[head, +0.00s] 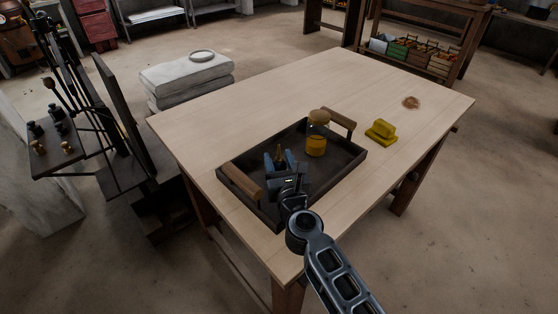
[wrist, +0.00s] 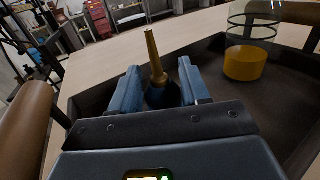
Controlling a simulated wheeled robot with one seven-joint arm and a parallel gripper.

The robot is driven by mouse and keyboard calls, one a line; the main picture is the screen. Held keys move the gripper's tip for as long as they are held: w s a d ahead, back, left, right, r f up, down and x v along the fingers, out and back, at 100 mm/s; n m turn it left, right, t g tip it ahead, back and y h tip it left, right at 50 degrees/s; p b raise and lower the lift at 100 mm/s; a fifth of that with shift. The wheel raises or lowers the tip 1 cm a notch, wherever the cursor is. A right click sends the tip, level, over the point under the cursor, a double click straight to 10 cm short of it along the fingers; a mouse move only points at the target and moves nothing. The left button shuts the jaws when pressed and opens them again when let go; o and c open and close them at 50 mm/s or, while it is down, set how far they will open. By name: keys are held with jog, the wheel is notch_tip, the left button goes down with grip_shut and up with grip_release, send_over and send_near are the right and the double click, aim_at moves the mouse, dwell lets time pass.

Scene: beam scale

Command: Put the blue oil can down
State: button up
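The blue oil can (wrist: 160,96) has a dark blue body and a tall brass spout. In the wrist view it stands upright between my gripper's two blue-grey fingers (wrist: 158,92), and its body about fills the gap.
A glass jar with yellow contents (head: 316,140) stands in the tray's far right part. The tray has wooden handles (head: 241,184) at both ends. A yellow object (head: 381,132) lies on the wooden table (head: 260,102) right of the tray. The table's far half is mostly clear.

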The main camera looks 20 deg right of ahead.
jog(key=o, duration=0.4)
jog(key=shift+r, duration=0.1)
jog(key=shift+r+p, duration=0.55)
jog(key=shift+p, duration=0.05)
jog(key=s, duration=0.4)
jog(key=s+a, duration=0.1)
jog(key=s, duration=0.3)
jog(key=s+a, duration=0.1)
jog(key=s, duration=0.3)
